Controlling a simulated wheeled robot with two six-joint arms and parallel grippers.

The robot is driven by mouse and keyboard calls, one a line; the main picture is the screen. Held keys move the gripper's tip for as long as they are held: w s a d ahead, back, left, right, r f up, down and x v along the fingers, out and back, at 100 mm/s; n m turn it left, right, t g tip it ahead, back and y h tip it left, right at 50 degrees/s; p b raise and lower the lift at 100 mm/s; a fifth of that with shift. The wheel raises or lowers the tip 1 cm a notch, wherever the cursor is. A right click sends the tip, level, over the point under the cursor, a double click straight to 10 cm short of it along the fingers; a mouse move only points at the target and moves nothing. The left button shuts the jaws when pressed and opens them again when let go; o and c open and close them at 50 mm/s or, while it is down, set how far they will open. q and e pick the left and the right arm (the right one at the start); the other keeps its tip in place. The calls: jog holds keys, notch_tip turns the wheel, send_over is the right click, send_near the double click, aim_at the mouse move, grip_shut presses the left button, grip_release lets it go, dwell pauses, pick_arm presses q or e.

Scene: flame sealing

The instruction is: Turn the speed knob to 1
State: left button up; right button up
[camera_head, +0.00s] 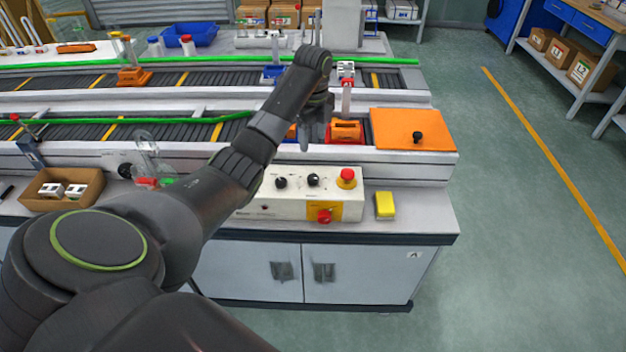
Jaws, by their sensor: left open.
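A cream control box (284,207) sits on the front ledge of the conveyor bench. It has two black knobs on top, a left knob (281,183) and a right knob (314,180). Their labels and settings are too small to read, so I cannot tell which one is the speed knob. My left gripper (314,137) is open, pointing down above the bench behind the box, apart from both knobs. The left arm hides part of the conveyor and the box's left end. My right gripper is out of view.
A red mushroom button (347,175) stands right of the knobs, and a red switch (324,215) is on the box front. A yellow block (385,205) lies to the right. An orange plate (408,128) with a black knob lies behind. A cardboard tray (88,190) is at left.

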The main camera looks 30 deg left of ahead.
pick_arm(q)
jog(key=b, duration=0.5)
send_over(313, 177)
notch_tip(313, 177, down, 6)
jog(key=shift+r, duration=0.2)
notch_tip(313, 177, down, 8)
jog(key=shift+p, duration=0.3)
